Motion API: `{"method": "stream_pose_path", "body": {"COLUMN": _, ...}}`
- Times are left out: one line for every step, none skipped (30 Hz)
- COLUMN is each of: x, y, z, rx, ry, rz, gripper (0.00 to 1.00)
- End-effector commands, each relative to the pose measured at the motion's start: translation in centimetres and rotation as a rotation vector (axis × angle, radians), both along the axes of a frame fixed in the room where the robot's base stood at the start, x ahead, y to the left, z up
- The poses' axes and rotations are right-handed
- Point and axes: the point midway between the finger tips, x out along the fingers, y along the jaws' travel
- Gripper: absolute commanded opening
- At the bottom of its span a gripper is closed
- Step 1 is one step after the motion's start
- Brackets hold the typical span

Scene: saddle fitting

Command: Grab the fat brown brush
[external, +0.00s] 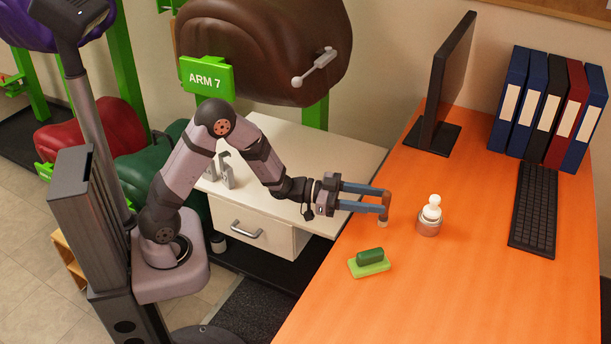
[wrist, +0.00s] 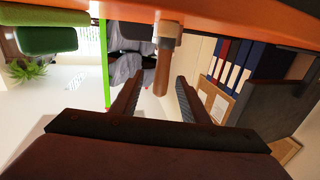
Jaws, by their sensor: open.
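The fat brown brush (external: 387,203) stands upright on the orange table, with its handle up and its pale end down. In the wrist view, which looks upside down, its brown handle (wrist: 161,72) shows in the middle. My gripper (external: 379,199) is open, its two blue fingers reaching level over the table to the brush. In the wrist view, the two dark fingertips (wrist: 159,80) lie on either side of the handle's end, with gaps visible on both sides. Some of the handle is hidden by the fingers in the external view.
A white-knobbed object on a brownish base (external: 430,217) stands right of the brush. A green block-shaped object (external: 369,260) lies nearer the front. A keyboard (external: 533,208), a monitor (external: 450,75) and several binders (external: 548,108) are farther right and back. The front table is mostly clear.

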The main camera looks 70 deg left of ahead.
Motion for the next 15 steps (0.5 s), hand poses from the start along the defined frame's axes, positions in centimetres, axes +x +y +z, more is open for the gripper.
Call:
{"method": "stream_pose_path", "body": {"x": 0.0, "y": 0.0, "z": -0.8, "rx": -0.001, "ry": 0.002, "rz": 0.0, "gripper": 0.41}}
{"method": "stream_pose_path", "body": {"x": 0.0, "y": 0.0, "z": -1.1, "rx": 0.0, "ry": 0.001, "rz": 0.0, "gripper": 0.41}}
{"method": "stream_pose_path", "body": {"x": 0.0, "y": 0.0, "z": -1.4, "rx": 0.0, "ry": 0.0, "rz": 0.0, "gripper": 0.41}}
{"method": "stream_pose_path", "body": {"x": 0.0, "y": 0.0, "z": -1.6, "rx": -0.001, "ry": -0.001, "rz": 0.0, "gripper": 0.41}}
{"method": "stream_pose_path", "body": {"x": 0.0, "y": 0.0, "z": -1.7, "rx": -0.001, "ry": -0.001, "rz": 0.0, "gripper": 0.41}}
{"method": "stream_pose_path", "body": {"x": 0.0, "y": 0.0, "z": -1.9, "rx": 0.0, "ry": -0.001, "rz": 0.0, "gripper": 0.41}}
{"method": "stream_pose_path", "body": {"x": 0.0, "y": 0.0, "z": -1.9, "rx": 0.0, "ry": -0.001, "rz": 0.0, "gripper": 0.41}}
{"method": "stream_pose_path", "body": {"x": 0.0, "y": 0.0, "z": -2.0, "rx": 0.0, "ry": -0.001, "rz": 0.0, "gripper": 0.41}}
{"method": "stream_pose_path", "body": {"x": 0.1, "y": 0.0, "z": -2.0, "rx": 0.001, "ry": -0.002, "rz": 0.0, "gripper": 0.41}}
{"method": "stream_pose_path", "body": {"x": 0.1, "y": 0.0, "z": -2.0, "rx": 0.001, "ry": -0.002, "rz": 0.0, "gripper": 0.41}}
{"method": "stream_pose_path", "body": {"x": 0.2, "y": -0.1, "z": -2.0, "rx": 0.001, "ry": -0.003, "rz": 0.0, "gripper": 0.41}}
{"method": "stream_pose_path", "body": {"x": 0.4, "y": -0.2, "z": -1.9, "rx": 0.001, "ry": -0.003, "rz": -0.001, "gripper": 0.41}}
{"method": "stream_pose_path", "body": {"x": 0.6, "y": -0.3, "z": -1.9, "rx": 0.001, "ry": -0.003, "rz": -0.001, "gripper": 0.41}}
{"method": "stream_pose_path", "body": {"x": 0.8, "y": -0.4, "z": -1.9, "rx": 0.001, "ry": -0.003, "rz": -0.001, "gripper": 0.41}}
{"method": "stream_pose_path", "body": {"x": 1.1, "y": -0.6, "z": -1.9, "rx": 0.001, "ry": -0.003, "rz": -0.001, "gripper": 0.41}}
